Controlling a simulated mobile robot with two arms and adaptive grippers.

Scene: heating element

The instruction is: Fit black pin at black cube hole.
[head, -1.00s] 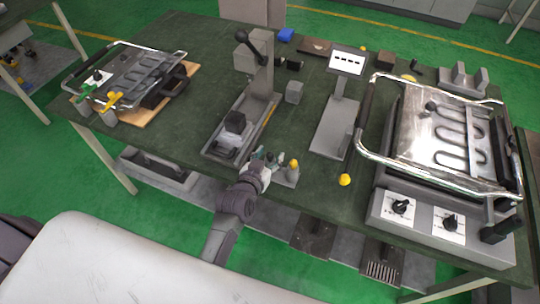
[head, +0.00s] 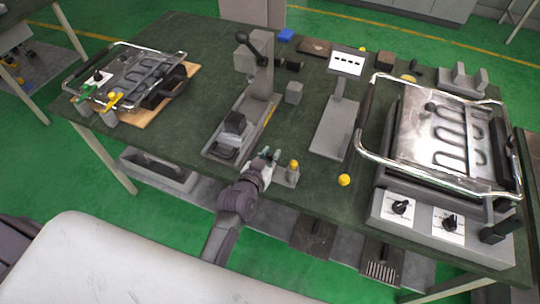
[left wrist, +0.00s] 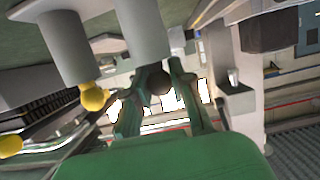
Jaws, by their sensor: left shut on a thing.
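My left gripper (head: 271,157) is at the front edge of the table, just left of a small grey holder with a yellow-topped pin (head: 294,166). In the left wrist view its green fingers (left wrist: 158,95) are closed around a dark, round-ended piece (left wrist: 158,80), which looks like the black pin. The pin is too small to make out in the head view. A black cube (head: 235,122) sits on the grey base of the press, up and left of the gripper and apart from it. Its hole cannot be made out. My right gripper is not in view.
The lever press (head: 262,75) stands behind the cube. A grey stand with a display (head: 347,62) is to the right, with a yellow-knobbed lever (head: 344,180) beside it. A large heating-plate machine (head: 440,213) fills the right side. Grey cylinders (left wrist: 140,30) hang close to the fingers in the wrist view.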

